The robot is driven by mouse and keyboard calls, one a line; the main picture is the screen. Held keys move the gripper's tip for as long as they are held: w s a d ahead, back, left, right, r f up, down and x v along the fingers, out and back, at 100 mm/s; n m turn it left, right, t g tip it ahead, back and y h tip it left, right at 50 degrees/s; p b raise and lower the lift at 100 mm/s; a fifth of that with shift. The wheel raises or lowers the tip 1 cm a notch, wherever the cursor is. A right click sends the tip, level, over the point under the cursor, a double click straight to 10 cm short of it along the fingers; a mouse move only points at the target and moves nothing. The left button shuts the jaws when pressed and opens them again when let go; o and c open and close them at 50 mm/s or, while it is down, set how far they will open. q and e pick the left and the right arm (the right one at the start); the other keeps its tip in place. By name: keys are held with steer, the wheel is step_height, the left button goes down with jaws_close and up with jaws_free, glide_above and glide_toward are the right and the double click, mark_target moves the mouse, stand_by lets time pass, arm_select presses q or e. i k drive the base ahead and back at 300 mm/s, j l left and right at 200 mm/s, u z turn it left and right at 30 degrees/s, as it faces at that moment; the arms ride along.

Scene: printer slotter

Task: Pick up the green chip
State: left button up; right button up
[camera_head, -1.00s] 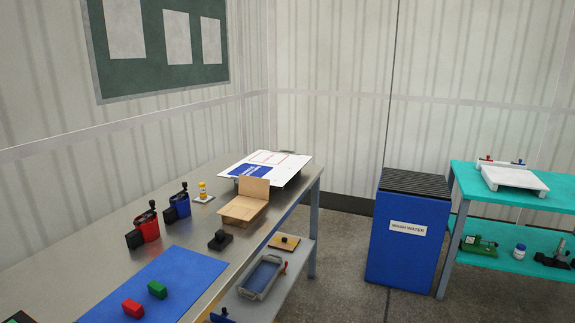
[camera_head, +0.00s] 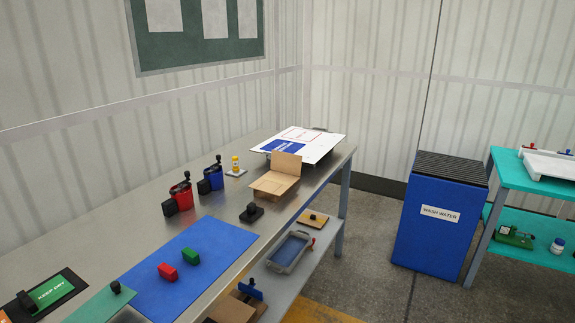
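The green chip (camera_head: 191,256) is a small green block on the blue mat (camera_head: 218,241) on the metal table. A similar red block (camera_head: 167,271) sits just to its left and nearer the front, with a small gap between them. Both rest upright on the mat with nothing touching them. Neither of my grippers shows in the head view.
On the table are a red device (camera_head: 180,196), a blue device (camera_head: 213,178), a black stamp-like piece (camera_head: 251,213), an open cardboard box (camera_head: 276,184) and a green board (camera_head: 100,305). A blue wash water bin (camera_head: 440,235) stands on the floor, right of the table.

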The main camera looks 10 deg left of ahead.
mark_target(192, 257)
steer(key=u, duration=0.7)
steer(key=i+l+u, duration=0.2)
steer(key=u, duration=0.3)
steer(key=i+l+u, duration=0.15)
steer(key=l+u, duration=0.3)
steer(key=i+l+u, duration=0.1)
steer(key=l+u, duration=0.85)
steer(key=i+j, duration=0.05)
steer(key=j, duration=0.05)
